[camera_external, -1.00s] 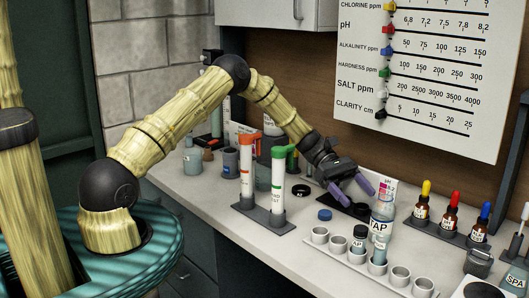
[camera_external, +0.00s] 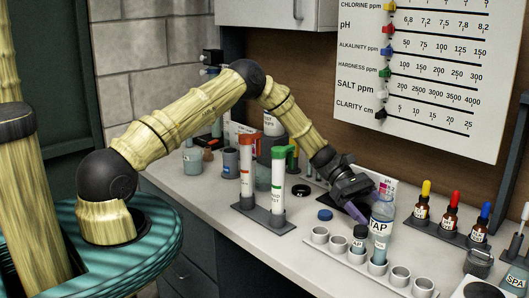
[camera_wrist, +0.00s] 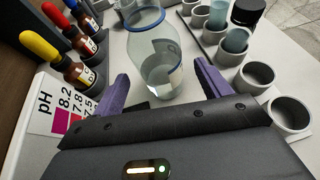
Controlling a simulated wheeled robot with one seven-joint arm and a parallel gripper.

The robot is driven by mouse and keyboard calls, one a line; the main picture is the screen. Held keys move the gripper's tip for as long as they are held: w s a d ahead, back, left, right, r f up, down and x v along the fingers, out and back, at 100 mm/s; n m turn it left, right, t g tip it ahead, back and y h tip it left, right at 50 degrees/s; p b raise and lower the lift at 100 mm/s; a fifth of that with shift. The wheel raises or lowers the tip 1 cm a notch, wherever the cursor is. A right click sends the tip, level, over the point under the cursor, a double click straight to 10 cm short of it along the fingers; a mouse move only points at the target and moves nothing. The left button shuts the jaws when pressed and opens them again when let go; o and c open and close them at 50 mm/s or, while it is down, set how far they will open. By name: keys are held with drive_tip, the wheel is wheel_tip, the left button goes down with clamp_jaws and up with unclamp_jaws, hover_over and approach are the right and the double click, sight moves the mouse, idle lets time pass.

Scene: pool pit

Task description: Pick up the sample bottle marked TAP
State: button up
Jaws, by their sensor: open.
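The clear sample bottle marked TAP (camera_external: 381,229) stands upright on the counter, just behind the row of white cups. Its label reads TAP in the external view. In the wrist view the bottle (camera_wrist: 156,62) shows a blue ring at its top and stands ahead, between the two purple fingers. My gripper (camera_external: 368,204) is open beside the bottle's left side, tilted down toward it. In the wrist view my gripper (camera_wrist: 158,90) has its fingers spread, with the bottle a little beyond the fingertips. Whether a finger touches the bottle I cannot tell.
Dropper bottles (camera_external: 450,217) stand to the right. A test-tube stand (camera_external: 263,215) is at left; a blue cap (camera_external: 325,214) lies between.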

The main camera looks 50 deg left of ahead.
sight(391, 194)
drive_tip(key=p+x, duration=0.1)
drive_tip(key=x, duration=0.1)
drive_tip(key=p+x, duration=0.1)
drive_tip(key=x, duration=0.1)
drive_tip(key=shift+s+d+r, duration=0.1)
drive_tip(key=shift+d, duration=0.5)
drive_tip(key=c, duration=1.2)
drive_tip(key=shift+o, duration=0.2)
drive_tip(key=shift+r+b, duration=1)
drive_tip(key=shift+r, duration=3.8)
